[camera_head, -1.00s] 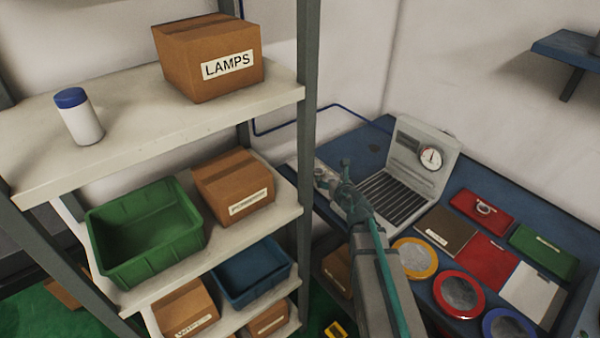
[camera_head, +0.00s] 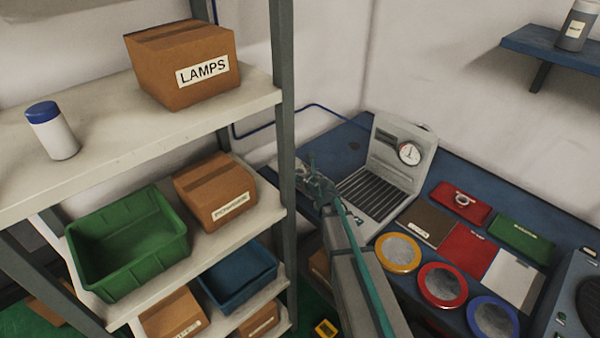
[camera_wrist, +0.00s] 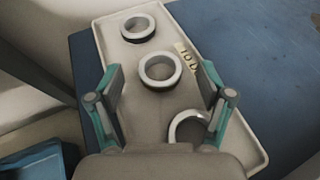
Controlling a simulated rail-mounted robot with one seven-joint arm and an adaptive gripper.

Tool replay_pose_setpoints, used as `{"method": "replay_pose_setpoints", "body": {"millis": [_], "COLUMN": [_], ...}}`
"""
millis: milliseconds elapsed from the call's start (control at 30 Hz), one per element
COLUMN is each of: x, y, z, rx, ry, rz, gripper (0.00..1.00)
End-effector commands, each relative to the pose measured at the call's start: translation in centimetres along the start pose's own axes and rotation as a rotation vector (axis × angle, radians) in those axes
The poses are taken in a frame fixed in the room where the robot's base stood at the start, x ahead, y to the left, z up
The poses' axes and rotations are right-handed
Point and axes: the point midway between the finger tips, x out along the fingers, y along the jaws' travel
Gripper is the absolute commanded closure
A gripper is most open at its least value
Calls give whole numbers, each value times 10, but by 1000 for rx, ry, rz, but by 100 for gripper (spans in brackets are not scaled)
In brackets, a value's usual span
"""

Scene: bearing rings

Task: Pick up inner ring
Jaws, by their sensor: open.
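In the wrist view three pale metal rings lie on a light grey tray (camera_wrist: 168,32): a far ring (camera_wrist: 138,28), a middle ring (camera_wrist: 160,71) and a near ring (camera_wrist: 188,128). I cannot tell which is the inner ring. My gripper (camera_wrist: 162,78) is open and empty, its fingers on either side of the middle ring in the picture, apparently above the tray. My right finger partly hides the near ring. In the head view my gripper (camera_head: 316,180) is over the left end of the blue bench (camera_head: 345,140); the tray cannot be made out there.
A shelf post (camera_head: 283,140) stands left of my arm. An open grey case with a dial (camera_head: 385,175) stands right of my gripper. Another small ring (camera_head: 462,199) lies on a red box (camera_head: 455,209). Round yellow, red and blue-rimmed dishes (camera_head: 442,285) line the bench front.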

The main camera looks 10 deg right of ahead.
Motion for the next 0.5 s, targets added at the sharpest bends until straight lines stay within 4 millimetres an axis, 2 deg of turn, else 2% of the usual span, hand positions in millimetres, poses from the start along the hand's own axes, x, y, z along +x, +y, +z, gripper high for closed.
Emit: {"method": "replay_pose_setpoints", "body": {"millis": [33,100,367,500], "x": [11,17,18,18], "y": [-1,0,0,0], "z": [1,0,0,0], "rx": [1,1,1,1], "ry": [1,1,0,0], "rz": [1,1,0,0], "gripper": [21,21,21,42]}}
